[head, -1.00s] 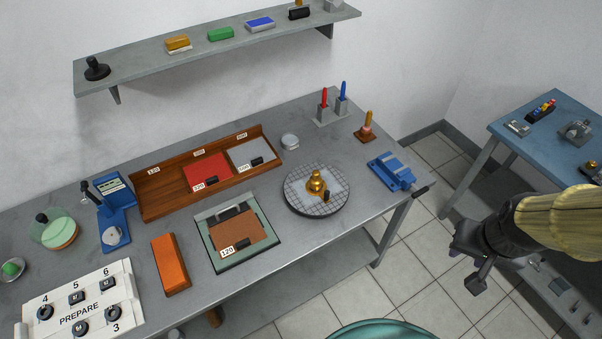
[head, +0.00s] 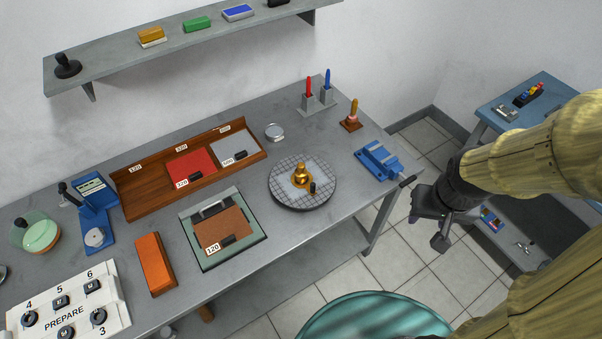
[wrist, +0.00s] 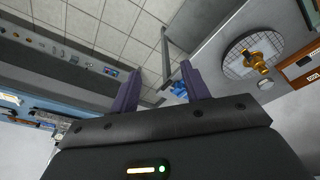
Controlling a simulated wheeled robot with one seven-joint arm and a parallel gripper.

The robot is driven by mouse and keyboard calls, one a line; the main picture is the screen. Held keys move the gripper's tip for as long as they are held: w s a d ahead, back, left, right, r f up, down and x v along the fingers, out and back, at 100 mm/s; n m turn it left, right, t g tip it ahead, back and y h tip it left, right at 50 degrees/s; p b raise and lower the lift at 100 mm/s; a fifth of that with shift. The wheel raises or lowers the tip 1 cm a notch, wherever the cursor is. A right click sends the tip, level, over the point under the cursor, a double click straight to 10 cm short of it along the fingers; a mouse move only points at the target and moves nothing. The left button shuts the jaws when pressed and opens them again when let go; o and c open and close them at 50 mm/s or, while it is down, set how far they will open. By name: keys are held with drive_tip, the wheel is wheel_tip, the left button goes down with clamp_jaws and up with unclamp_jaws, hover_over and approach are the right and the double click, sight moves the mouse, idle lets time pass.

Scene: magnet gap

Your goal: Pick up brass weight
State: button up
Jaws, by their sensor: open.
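The brass weight (head: 302,175) stands upright on a round gridded plate (head: 286,199) near the right part of the grey workbench. A small dark piece (head: 312,188) is beside it on the plate. The brass weight also shows at the right of the wrist view (wrist: 257,62). My gripper (head: 437,225) hangs past the bench's right end, apart from the weight. In the wrist view its two purple fingers (wrist: 160,90) are spread with nothing between them.
A blue vise (head: 380,160) sits at the bench's right edge, between my gripper and the plate. A wooden-handled tool (head: 351,118) and a holder with red and blue pens (head: 318,100) stand behind. A framed sanding pad (head: 222,228) lies left.

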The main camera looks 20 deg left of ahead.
drive_tip(key=a+f+n+g+h+b, duration=0.2)
drive_tip(key=a+f+n+h+b, duration=0.3)
drive_tip(key=f+n, duration=0.5)
drive_tip(key=n+t+y+b, duration=0.1)
drive_tip(key=n+t+b, duration=1.1)
drive_tip(key=n+t, duration=0.75)
approach(300, 169)
drive_tip(key=s+a+r+n+g, duration=0.2)
drive_tip(key=s+n, duration=0.1)
drive_tip(key=s, duration=0.3)
drive_tip(key=shift+s+d+m, duration=0.15)
drive_tip(key=shift+d+m, duration=0.1)
drive_tip(key=p+x, duration=0.2)
drive_tip(key=x, duration=1)
drive_tip(key=shift+f+p, duration=0.1)
drive_tip(key=shift+p, duration=0.2)
drive_tip(key=shift+w, duration=0.2)
